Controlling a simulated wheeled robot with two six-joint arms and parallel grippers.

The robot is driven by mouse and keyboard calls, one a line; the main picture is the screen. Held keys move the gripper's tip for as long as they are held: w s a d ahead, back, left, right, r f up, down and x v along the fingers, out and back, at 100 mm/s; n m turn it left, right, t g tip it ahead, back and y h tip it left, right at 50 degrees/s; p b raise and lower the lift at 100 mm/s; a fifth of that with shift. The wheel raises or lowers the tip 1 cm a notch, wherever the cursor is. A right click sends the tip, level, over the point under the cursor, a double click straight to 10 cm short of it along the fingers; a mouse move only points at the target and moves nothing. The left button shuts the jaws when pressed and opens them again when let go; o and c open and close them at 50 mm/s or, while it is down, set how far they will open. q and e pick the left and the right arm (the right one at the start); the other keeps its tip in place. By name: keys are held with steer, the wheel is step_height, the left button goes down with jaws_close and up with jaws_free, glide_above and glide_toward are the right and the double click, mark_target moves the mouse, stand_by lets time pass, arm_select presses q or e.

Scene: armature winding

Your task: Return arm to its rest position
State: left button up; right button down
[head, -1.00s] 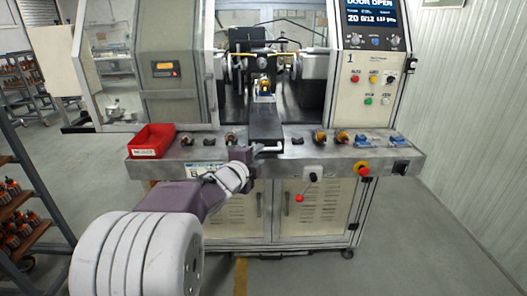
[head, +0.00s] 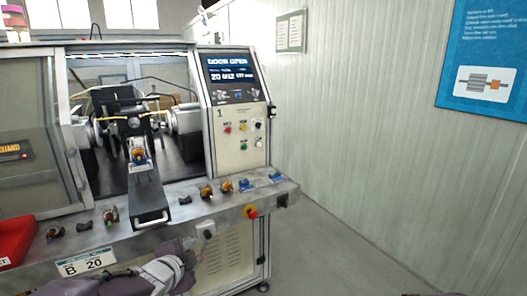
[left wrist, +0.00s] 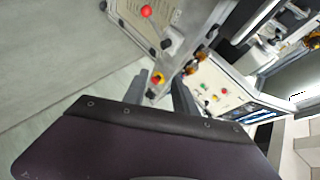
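My left arm comes in at the bottom of the head view, and its gripper (head: 188,262) is in front of the machine's ledge, below its front edge. In the left wrist view the two fingers (left wrist: 160,92) stand apart with nothing held between them. A red-and-yellow stop button shows beyond them in the background. My right gripper is in neither view.
The winding machine's ledge (head: 150,232) carries several armatures (head: 206,191), blue parts (head: 247,186) and a red bin (head: 16,240). A black slide (head: 149,200) juts out over it. Status screen (head: 232,70) reads door open. Floor at right is clear.

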arm_select(q)
steer(key=s+d+f+n+g, duration=0.1)
steer(key=s+f+n+g, duration=0.4)
steer(key=s, duration=0.5)
steer(key=s+d+f+n+g, duration=0.2)
steer(key=s+f+n+g, duration=0.4)
steer(key=s+f+n, duration=0.2)
steer(key=s+n, duration=0.1)
steer(key=s, duration=0.1)
steer(key=shift+s+f+p, duration=0.25)
steer(key=shift+s+p, duration=0.1)
